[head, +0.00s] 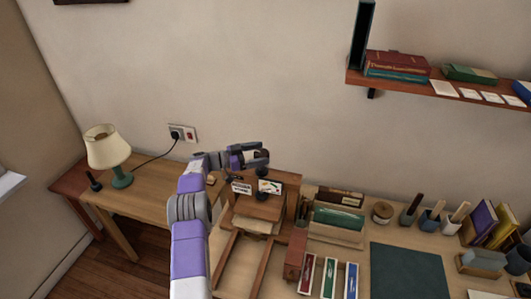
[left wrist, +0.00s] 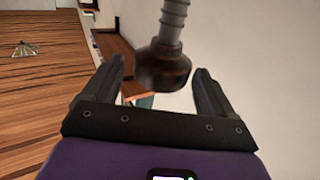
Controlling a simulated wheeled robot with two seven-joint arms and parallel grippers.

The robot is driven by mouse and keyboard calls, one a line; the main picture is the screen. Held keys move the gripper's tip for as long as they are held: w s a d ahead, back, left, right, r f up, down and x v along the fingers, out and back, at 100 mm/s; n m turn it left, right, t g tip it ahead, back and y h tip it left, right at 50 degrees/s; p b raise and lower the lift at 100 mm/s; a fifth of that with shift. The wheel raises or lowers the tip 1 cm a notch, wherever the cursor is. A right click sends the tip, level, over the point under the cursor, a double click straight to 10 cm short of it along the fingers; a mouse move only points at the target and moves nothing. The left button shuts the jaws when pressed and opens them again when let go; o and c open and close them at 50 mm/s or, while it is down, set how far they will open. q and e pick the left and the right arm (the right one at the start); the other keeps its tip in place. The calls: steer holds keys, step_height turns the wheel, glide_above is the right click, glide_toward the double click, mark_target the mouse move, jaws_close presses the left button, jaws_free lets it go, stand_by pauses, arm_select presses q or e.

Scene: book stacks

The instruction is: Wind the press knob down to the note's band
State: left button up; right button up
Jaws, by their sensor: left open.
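The wooden book press (head: 262,208) stands on the desk, with a coloured note card (head: 270,187) and a white card with dark marks (head: 241,189) at its top. The writing and bands are too small to read. My left gripper (head: 263,157) is above the press, reaching in from the left. In the left wrist view, the dark round press knob (left wrist: 163,70) on a grey threaded screw (left wrist: 173,20) lies between the open fingers of the left gripper (left wrist: 160,78). A gap shows on both sides of the knob. My right gripper is not in view.
A lamp (head: 108,150) stands on the left table, its cord running to a wall socket. Red, green and blue narrow trays (head: 329,277), a dark mat (head: 408,270) and tool cups (head: 430,219) lie right of the press. A shelf (head: 440,90) hangs above right.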

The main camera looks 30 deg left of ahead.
mark_target(255, 154)
arm_select(q)
steer(key=shift+v, duration=2.25)
steer(key=shift+w, duration=0.1)
steer(key=shift+r, duration=0.15)
